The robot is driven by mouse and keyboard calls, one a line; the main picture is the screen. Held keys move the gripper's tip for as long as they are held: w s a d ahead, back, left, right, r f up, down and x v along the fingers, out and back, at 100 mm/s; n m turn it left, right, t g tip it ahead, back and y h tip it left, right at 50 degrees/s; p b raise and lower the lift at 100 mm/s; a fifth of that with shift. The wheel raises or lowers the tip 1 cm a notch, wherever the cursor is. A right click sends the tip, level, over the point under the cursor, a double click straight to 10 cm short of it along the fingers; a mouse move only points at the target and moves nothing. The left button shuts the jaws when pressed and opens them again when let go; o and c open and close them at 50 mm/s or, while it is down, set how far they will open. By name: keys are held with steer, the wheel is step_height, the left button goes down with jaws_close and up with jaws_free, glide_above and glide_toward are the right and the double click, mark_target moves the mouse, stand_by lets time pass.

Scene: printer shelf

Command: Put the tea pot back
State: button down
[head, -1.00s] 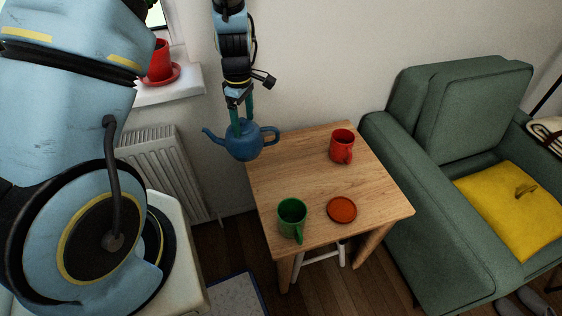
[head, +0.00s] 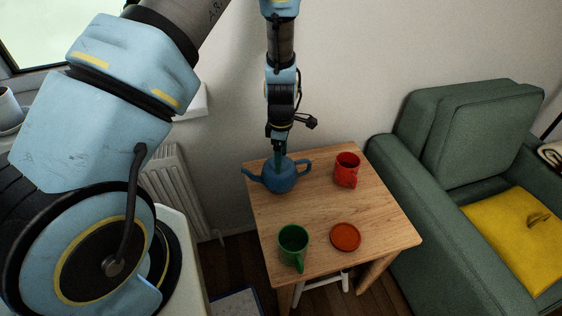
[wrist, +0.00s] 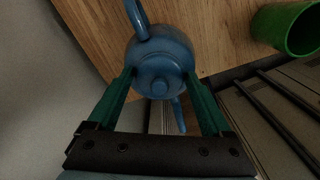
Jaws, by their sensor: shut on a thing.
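The blue tea pot (head: 281,177) is at the back left of the small wooden table (head: 321,213), with its spout to the left and its handle to the right. My gripper (head: 281,158) comes down on it from above. In the wrist view, the two green fingers (wrist: 160,88) are on either side of the tea pot's body (wrist: 160,62), shut on it near the lid. The table top lies under part of the pot there. I cannot tell whether the pot's base touches the table.
A red mug (head: 346,170) stands to the right of the tea pot. A green mug (head: 293,243) and a red-orange saucer (head: 345,237) are at the front of the table. A green armchair (head: 440,200) is close on the right, and a radiator (head: 176,185) on the left.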

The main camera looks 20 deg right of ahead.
steer(key=shift+f, duration=1.3)
jaws_free()
step_height(320, 180, up, 12)
steer(key=shift+r+b, duration=0.1)
steer(key=shift+b, duration=1)
steer(key=w+a+r+m, duration=0.1)
steer(key=a+r+m, duration=0.3)
steer(key=a, duration=0.5)
steer(key=w+a+r+m, duration=0.1)
steer(key=a+r+m, duration=0.1)
steer(key=a+r, duration=0.5)
steer(key=s+a+r+m, duration=0.1)
steer(key=s+a+m, duration=0.2)
steer(key=a, duration=0.4)
steer(key=s+a+r+m+t, duration=0.1)
steer(key=s+a+r+m, duration=0.1)
steer(key=a, duration=0.5)
steer(key=shift+s+a+m+t, duration=0.3)
steer(key=shift+s+m, duration=0.1)
steer(key=shift+m, duration=0.3)
